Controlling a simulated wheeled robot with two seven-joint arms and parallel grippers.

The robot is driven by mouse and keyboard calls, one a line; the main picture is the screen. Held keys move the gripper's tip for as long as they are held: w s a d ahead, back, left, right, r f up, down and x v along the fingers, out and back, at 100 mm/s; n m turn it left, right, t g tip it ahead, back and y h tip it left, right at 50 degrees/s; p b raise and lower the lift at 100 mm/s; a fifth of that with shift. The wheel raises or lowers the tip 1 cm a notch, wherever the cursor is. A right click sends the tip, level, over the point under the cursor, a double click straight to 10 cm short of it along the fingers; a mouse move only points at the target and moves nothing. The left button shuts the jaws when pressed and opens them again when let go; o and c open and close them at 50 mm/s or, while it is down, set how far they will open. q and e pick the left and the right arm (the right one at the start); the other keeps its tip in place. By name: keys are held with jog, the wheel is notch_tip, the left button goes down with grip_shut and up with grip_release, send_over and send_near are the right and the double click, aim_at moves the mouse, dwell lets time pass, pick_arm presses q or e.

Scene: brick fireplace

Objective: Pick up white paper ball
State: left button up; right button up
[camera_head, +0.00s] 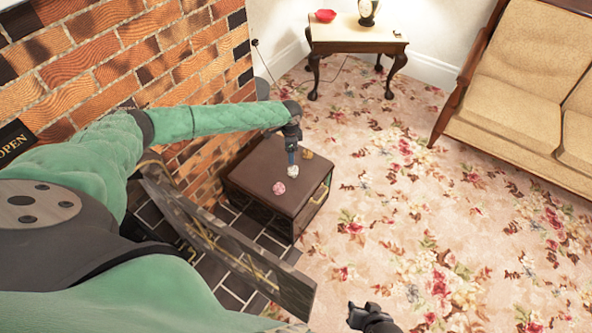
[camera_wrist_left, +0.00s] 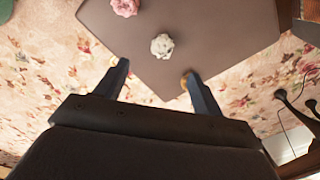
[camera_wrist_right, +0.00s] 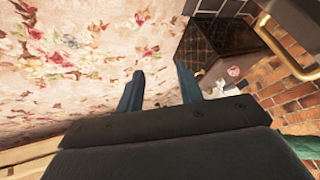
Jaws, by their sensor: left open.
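The white paper ball (camera_head: 292,171) lies on the brown top of a small cabinet (camera_head: 250,175). It also shows in the left wrist view (camera_wrist_left: 162,46), beyond the fingertips and roughly centred between them. My left gripper (camera_head: 291,155) points down above the cabinet, close to the ball; its fingers are apart and empty in the left wrist view (camera_wrist_left: 160,70). My right gripper (camera_head: 357,315) is over the carpet at the bottom of the head view, away from the cabinet. Its fingers are apart with nothing between them in the right wrist view (camera_wrist_right: 155,75).
A pink crumpled ball (camera_head: 278,187) lies beside the white one. A golden-brown ball (camera_head: 307,154) lies behind it, near my left gripper's finger. The brick fireplace (camera_head: 130,60) stands left of the cabinet. A sofa (camera_head: 525,90) and side table (camera_head: 355,32) stand farther back. The carpet is open.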

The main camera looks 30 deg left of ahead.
pick_arm(q)
jog(key=b, duration=0.5)
send_over(293, 168)
jog(key=f, duration=0.5)
jog(key=shift+a+f, duration=0.2)
jog(key=shift+f, duration=0.7)
jog(key=f, duration=0.5)
jog(key=shift+d+f, duration=0.2)
jog(key=shift+f, duration=0.65)
pick_arm(e)
notch_tip(293, 168, down, 18)
jog(key=t, duration=0.1)
jog(key=shift+s+t, duration=0.3)
jog(key=shift+s, duration=0.05)
pick_arm(q)
jog(key=shift+c, duration=0.5)
jog(key=c, duration=0.9)
